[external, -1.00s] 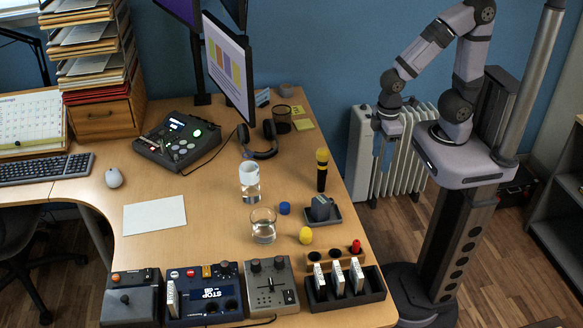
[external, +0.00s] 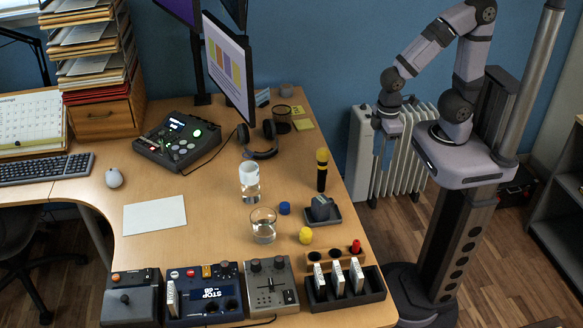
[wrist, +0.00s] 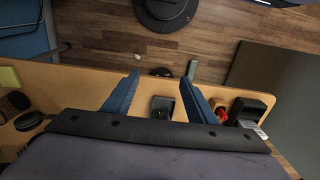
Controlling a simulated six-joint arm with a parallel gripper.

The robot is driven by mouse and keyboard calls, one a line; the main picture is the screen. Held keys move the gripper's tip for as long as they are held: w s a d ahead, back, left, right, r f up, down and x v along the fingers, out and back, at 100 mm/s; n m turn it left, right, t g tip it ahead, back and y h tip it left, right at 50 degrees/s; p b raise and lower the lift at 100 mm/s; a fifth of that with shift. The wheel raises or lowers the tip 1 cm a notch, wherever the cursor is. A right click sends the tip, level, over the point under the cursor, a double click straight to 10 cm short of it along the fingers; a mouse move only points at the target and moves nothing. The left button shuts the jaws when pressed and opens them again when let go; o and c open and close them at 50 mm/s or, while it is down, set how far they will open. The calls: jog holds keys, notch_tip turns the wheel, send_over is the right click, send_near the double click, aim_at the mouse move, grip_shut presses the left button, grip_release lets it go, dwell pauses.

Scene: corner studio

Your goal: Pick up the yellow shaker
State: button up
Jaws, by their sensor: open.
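The yellow shaker (external: 305,235), a small egg shape, stands on the desk near its right edge, between a dark tray and a wooden holder. I do not make it out in the wrist view. My gripper (external: 382,158) hangs past the desk's right edge, in front of the white radiator, well above and away from the shaker. In the wrist view my gripper (wrist: 161,82) shows two blue fingers spread apart with nothing between them.
A black rack (external: 374,287) stands in front.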

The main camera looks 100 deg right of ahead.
jog(key=w+a+n+t+h+b, duration=0.25)
jog(key=w+n+t+b, duration=0.25)
jog(key=w+n+b, duration=0.95)
jog(key=w+a+r+n+t+b, duration=0.2)
jog(key=w+a+n+t+b, duration=0.25)
jog(key=n, duration=0.55)
jog(key=w+a+r+n+t+b, duration=0.1)
jog(key=a+r+n+t+b, duration=0.15)
jog(key=a+n+b, duration=0.4)
jog(key=n+p, duration=0.2)
jog(key=n, duration=0.1)
send_near(306, 233)
jog(key=shift+w+d+f, duration=0.85)
jog(key=shift+w+f, duration=0.05)
jog(key=shift+w, duration=0.1)
jog(key=shift+f, duration=0.45)
jog(key=shift+b+x, duration=0.65)
jog(key=shift+x, duration=3)
jog(key=c, duration=1.1)
